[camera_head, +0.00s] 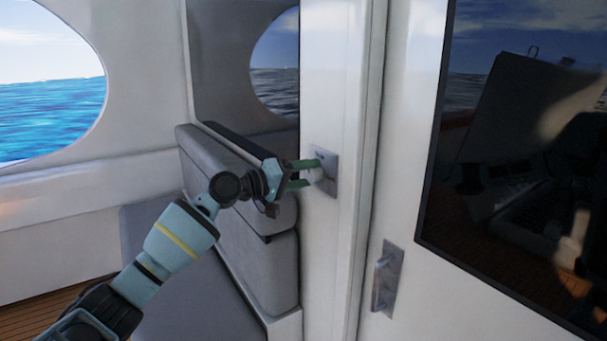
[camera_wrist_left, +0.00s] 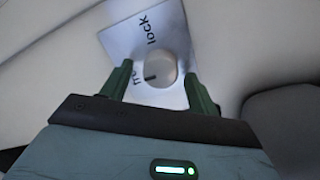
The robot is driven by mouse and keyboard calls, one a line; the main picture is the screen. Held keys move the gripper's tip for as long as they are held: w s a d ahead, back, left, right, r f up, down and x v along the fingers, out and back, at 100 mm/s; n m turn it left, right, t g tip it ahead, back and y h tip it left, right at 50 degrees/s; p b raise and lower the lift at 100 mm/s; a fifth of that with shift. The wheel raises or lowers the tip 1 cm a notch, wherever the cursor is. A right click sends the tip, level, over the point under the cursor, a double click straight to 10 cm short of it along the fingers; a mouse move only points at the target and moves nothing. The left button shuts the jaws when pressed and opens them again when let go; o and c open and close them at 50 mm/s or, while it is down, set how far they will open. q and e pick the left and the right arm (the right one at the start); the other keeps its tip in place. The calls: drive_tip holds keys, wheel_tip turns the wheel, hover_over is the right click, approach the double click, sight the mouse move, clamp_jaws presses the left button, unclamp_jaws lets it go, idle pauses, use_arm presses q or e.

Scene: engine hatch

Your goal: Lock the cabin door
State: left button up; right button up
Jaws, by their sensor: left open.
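The lock is a metal plate (camera_head: 330,166) with a round pale knob (camera_head: 317,175), mounted on the white door post. In the left wrist view the plate (camera_wrist_left: 117,40) reads "lock" on one side, with a partly hidden word beside the knob (camera_wrist_left: 161,68). A dark mark on the knob points toward that partly hidden word. My left gripper (camera_head: 311,174) is open, its green fingers on either side of the knob; I cannot tell if they touch it. The white cabin door (camera_head: 405,190) with its dark window is at the right. My right gripper is not in view.
A metal door handle (camera_head: 386,278) sticks out below and right of the lock. A grey cushioned seat (camera_head: 262,250) stands just below and left of my left gripper. An oval window (camera_head: 45,85) is at the far left.

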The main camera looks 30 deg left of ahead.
use_arm(q)
drive_tip(key=shift+w, duration=0.1)
drive_tip(key=c, duration=1)
drive_tip(key=shift+o, duration=0.2)
